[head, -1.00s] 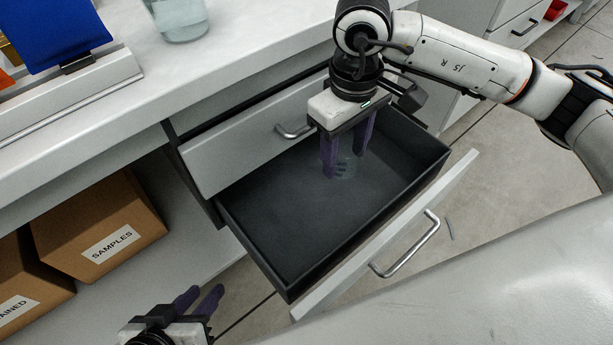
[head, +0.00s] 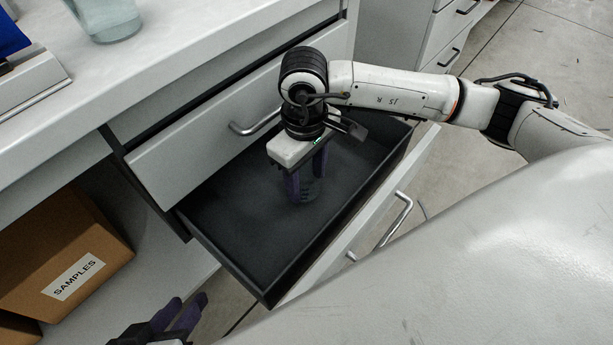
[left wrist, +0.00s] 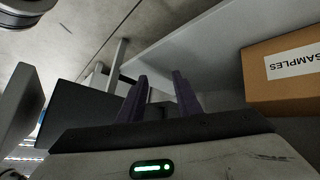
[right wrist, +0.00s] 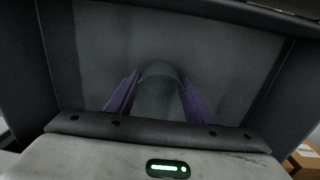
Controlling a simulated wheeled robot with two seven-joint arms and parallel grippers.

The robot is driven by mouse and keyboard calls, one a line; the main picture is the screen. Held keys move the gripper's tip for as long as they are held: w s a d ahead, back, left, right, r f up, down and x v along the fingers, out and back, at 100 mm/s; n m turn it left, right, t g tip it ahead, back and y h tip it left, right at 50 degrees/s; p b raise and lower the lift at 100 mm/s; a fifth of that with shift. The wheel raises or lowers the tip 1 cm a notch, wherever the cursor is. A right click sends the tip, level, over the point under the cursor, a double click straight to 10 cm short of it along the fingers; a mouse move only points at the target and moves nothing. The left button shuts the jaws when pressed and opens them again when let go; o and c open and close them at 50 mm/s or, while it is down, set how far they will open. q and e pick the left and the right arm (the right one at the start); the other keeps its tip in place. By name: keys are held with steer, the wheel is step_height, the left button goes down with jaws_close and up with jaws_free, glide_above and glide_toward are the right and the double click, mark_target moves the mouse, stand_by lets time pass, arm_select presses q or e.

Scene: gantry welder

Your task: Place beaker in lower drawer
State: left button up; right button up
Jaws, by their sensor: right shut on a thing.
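The lower drawer (head: 235,245) is pulled open, with a dark empty-looking floor and a pale front with a bar handle. My right gripper (head: 307,190) is down inside it, shut on a clear glass beaker (head: 312,188). In the right wrist view the beaker (right wrist: 160,92) sits between the two purple fingers, with the drawer floor behind it. I cannot tell whether its base touches the floor. My left gripper (head: 185,315) is at the lower left of the head view, outside the drawer. Its fingers are apart and empty in the left wrist view (left wrist: 160,95).
The upper drawer (head: 200,155) above is closed or only slightly out, with a bar handle. A larger glass vessel (head: 105,20) stands on the white bench top (head: 200,45). A cardboard box labelled SAMPLES (head: 75,245) sits on the open shelf at left.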

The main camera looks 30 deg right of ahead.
steer(key=shift+f, duration=0.15)
steer(key=o, duration=1.1)
arm_select(q)
steer(key=shift+d+r, duration=0.1)
steer(key=shift+r, duration=0.05)
arm_select(e)
steer(key=shift+o, duration=0.2)
arm_select(q)
steer(key=shift+r, duration=0.15)
arm_select(e)
steer(key=shift+r, duration=0.45)
arm_select(q)
steer(key=shift+s+a+f+n+y+p, duration=0.2)
steer(key=shift+a+p, duration=0.35)
steer(key=shift+p, duration=0.35)
steer(key=shift+s+a+f+n+y+p, duration=0.1)
steer(key=shift+a+f+y+p, duration=0.1)
steer(key=shift+a+p, duration=0.5)
arm_select(e)
step_height(320, 180, up, 12)
steer(key=shift+a+f, duration=0.15)
steer(key=shift+f, duration=0.1)
arm_select(q)
steer(key=shift+d, duration=0.15)
